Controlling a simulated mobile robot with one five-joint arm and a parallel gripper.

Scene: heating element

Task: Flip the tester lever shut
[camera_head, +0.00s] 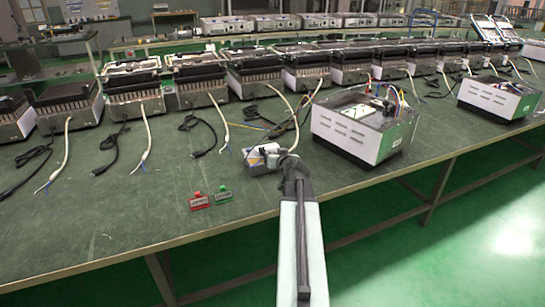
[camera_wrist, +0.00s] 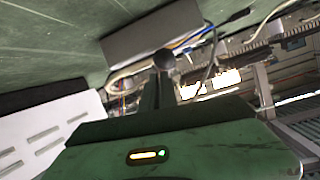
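A small white-and-grey device with blue parts (camera_head: 260,158), probably the tester, sits on the green bench at the end of my arm. Its lever cannot be made out in the head view. My gripper (camera_head: 284,160) is beside the device's right side; I cannot tell whether they touch. The fingertips are too small and partly hidden in the head view. In the wrist view a dark upright bar with a round end (camera_wrist: 163,62) stands in the middle, above a green housing with a lit orange indicator (camera_wrist: 148,155). No held object is clear there.
A white slotted unit with exposed wires (camera_head: 365,125) stands right of my gripper. A red tag (camera_head: 199,201) and a green tag (camera_head: 223,194) lie at the front left. Several black-topped units with loose cables line the back.

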